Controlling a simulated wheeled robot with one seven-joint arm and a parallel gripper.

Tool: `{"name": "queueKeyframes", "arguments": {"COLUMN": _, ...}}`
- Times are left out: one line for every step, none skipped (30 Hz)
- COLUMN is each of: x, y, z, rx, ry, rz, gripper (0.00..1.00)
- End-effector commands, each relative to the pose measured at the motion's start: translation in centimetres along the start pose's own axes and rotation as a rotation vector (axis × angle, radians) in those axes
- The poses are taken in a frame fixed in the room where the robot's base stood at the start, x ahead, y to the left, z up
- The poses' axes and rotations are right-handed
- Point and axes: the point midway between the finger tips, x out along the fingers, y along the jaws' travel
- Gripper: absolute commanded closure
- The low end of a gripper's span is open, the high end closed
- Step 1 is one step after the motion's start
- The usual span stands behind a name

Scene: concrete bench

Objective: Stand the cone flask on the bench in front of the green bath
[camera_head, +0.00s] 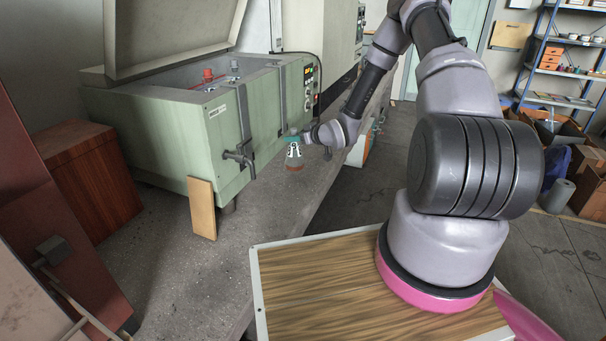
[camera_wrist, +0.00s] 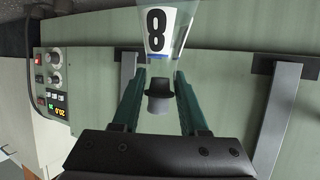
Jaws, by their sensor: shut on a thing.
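The cone flask (camera_head: 294,158) is clear with a white label and a reddish-brown lower part. In the wrist view the flask (camera_wrist: 183,28) shows a black 8 on its label and a grey stopper or rim between my fingers. My gripper (camera_head: 291,138) is shut on the flask's neck, and its green fingers (camera_wrist: 158,78) flank it. The flask hangs upright, base down, in front of the green bath (camera_head: 182,137). I cannot tell whether its base touches the bench (camera_head: 262,212) or is just above it.
The bath's lid (camera_head: 175,32) stands open, and red items show inside. A tap (camera_head: 240,158) sticks out of its front, left of the flask. A wooden board (camera_head: 202,208) leans at its corner. The bench around the flask is clear; its edge lies to the right.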

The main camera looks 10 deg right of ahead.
Motion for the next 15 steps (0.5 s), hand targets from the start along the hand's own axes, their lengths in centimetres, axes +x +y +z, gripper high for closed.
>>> {"name": "queueKeyframes", "arguments": {"x": 0.4, "y": -0.1, "z": 0.9, "rx": 0.0, "ry": -0.001, "rz": -0.003, "gripper": 1.0}}
{"name": "queueKeyframes", "arguments": {"x": 0.7, "y": -0.1, "z": 1.4, "rx": 0.0, "ry": -0.001, "rz": -0.004, "gripper": 1.0}}
{"name": "queueKeyframes", "arguments": {"x": 0.9, "y": -0.2, "z": 2.2, "rx": 0.001, "ry": -0.002, "rz": -0.005, "gripper": 1.0}}
{"name": "queueKeyframes", "arguments": {"x": 1.2, "y": -0.2, "z": 2.7, "rx": 0.001, "ry": -0.001, "rz": -0.005, "gripper": 1.0}}
{"name": "queueKeyframes", "arguments": {"x": 1.4, "y": -0.1, "z": 3.2, "rx": 0.001, "ry": -0.001, "rz": -0.004, "gripper": 1.0}}
{"name": "queueKeyframes", "arguments": {"x": 1.6, "y": -0.1, "z": 3.8, "rx": 0.0, "ry": 0.0, "rz": -0.004, "gripper": 1.0}}
{"name": "queueKeyframes", "arguments": {"x": 1.8, "y": -0.1, "z": 4.2, "rx": 0.0, "ry": 0.0, "rz": -0.004, "gripper": 1.0}}
{"name": "queueKeyframes", "arguments": {"x": 1.9, "y": -0.1, "z": 4.6, "rx": 0.0, "ry": -0.001, "rz": -0.004, "gripper": 1.0}}
{"name": "queueKeyframes", "arguments": {"x": 2.1, "y": -0.1, "z": 4.9, "rx": -0.001, "ry": 0.0, "rz": -0.003, "gripper": 1.0}}
{"name": "queueKeyframes", "arguments": {"x": 2.1, "y": -0.1, "z": 5.0, "rx": -0.001, "ry": 0.001, "rz": -0.003, "gripper": 1.0}}
{"name": "queueKeyframes", "arguments": {"x": 2.2, "y": -0.1, "z": 5.2, "rx": -0.001, "ry": 0.001, "rz": -0.003, "gripper": 1.0}}
{"name": "queueKeyframes", "arguments": {"x": 2.3, "y": -0.1, "z": 5.4, "rx": -0.001, "ry": 0.001, "rz": -0.003, "gripper": 1.0}}
{"name": "queueKeyframes", "arguments": {"x": 2.4, "y": -0.1, "z": 5.6, "rx": 0.0, "ry": 0.0, "rz": -0.003, "gripper": 1.0}}
{"name": "queueKeyframes", "arguments": {"x": 2.5, "y": -0.1, "z": 5.9, "rx": 0.0, "ry": 0.0, "rz": -0.003, "gripper": 1.0}}
{"name": "queueKeyframes", "arguments": {"x": 2.7, "y": -0.1, "z": 6.3, "rx": 0.0, "ry": 0.0, "rz": -0.003, "gripper": 1.0}}
